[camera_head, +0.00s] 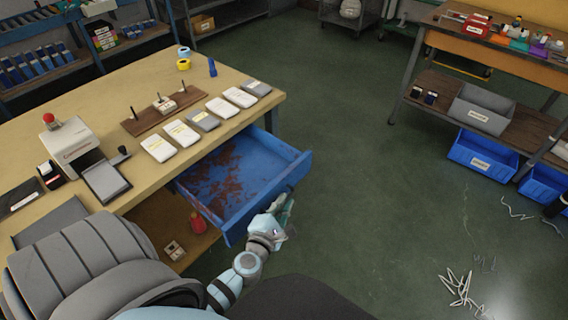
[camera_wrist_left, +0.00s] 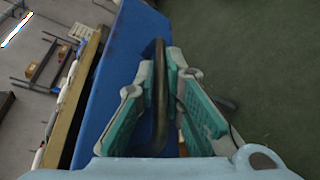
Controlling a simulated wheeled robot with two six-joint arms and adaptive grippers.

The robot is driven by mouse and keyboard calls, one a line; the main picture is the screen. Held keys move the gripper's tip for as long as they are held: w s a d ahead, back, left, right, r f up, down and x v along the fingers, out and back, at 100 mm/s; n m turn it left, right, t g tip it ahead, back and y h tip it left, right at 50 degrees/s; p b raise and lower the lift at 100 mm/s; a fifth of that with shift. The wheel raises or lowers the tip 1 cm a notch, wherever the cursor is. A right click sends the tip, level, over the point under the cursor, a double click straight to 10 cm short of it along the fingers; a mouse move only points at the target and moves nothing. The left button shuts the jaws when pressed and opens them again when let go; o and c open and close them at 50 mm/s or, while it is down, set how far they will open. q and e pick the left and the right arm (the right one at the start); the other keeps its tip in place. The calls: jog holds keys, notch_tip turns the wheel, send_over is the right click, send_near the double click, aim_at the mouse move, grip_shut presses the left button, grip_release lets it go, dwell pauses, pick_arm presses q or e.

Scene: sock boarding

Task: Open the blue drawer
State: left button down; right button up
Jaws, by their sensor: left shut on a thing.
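The blue drawer (camera_head: 238,176) stands pulled out from under the yellow workbench, and its rust-stained inside shows in the head view. Its blue front fills the left middle of the left wrist view (camera_wrist_left: 112,75). My left gripper (camera_head: 280,207) is at the drawer's front, on the outer side. In the left wrist view its teal finger pads (camera_wrist_left: 160,100) are shut around the dark bar handle (camera_wrist_left: 159,75). The handle is hidden behind the gripper in the head view. My right gripper is not in view.
The workbench top (camera_head: 225,90) holds several white and grey packs, a wooden peg board (camera_head: 150,118) and a white machine (camera_head: 72,143). A red item (camera_head: 197,222) sits on the shelf below.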

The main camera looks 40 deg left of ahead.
pick_arm(q)
jog(key=c, duration=2)
grip_release()
jog(key=shift+o, duration=0.2)
jog(key=v, duration=1.2)
